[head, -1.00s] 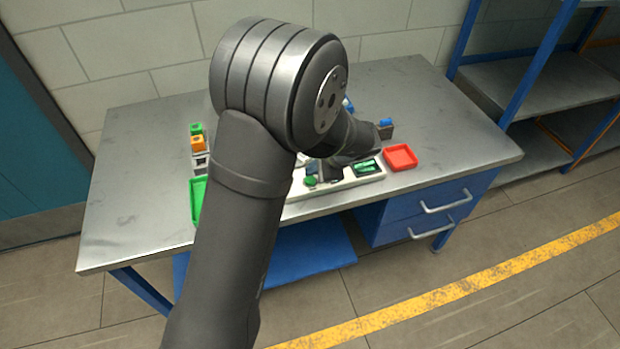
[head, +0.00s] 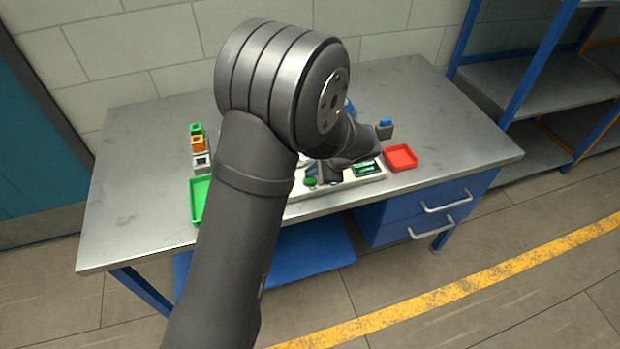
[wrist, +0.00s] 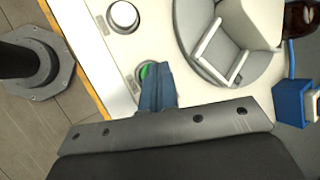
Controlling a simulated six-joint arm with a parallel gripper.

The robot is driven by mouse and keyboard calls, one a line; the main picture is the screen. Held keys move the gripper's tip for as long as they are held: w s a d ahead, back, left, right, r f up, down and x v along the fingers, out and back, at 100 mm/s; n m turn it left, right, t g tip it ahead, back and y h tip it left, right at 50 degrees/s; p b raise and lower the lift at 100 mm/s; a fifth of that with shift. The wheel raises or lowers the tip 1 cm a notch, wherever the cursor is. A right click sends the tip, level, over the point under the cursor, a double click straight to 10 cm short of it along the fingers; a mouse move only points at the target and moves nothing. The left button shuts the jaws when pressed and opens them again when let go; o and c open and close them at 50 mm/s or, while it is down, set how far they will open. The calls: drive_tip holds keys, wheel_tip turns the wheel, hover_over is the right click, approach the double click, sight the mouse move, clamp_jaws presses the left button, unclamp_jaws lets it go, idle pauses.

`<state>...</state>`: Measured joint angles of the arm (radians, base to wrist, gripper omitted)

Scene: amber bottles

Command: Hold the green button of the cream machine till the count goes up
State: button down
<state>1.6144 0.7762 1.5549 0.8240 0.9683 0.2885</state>
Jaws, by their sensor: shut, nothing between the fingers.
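The cream machine (head: 342,182) sits at the table's front edge, largely hidden by my arm in the head view. Its green button (head: 310,182) shows at the front, with a green display (head: 367,168) to its right; the count on it is too small to read. My gripper (head: 328,180) is low over the machine by the button. In the wrist view, my shut blue fingertips (wrist: 156,68) hide part of the green button (wrist: 144,72). I cannot tell whether they touch it. A round white knob (wrist: 123,16) stands on the cream panel beyond.
A red tray (head: 401,158) lies right of the machine, a green tray (head: 200,200) to the left. Stacked green, orange and grey blocks (head: 198,145) stand behind the green tray. An amber bottle (wrist: 302,18) shows at the wrist view's upper right. The table's right side is mostly clear.

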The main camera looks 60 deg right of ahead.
sight(312, 180)
drive_tip(key=shift+f, duration=0.5)
idle(0.7)
drive_tip(key=shift+r, duration=0.15)
idle(2.4)
drive_tip(key=shift+r, duration=0.75)
drive_tip(key=shift+r, duration=2.5)
drive_tip(key=shift+r, duration=1.9)
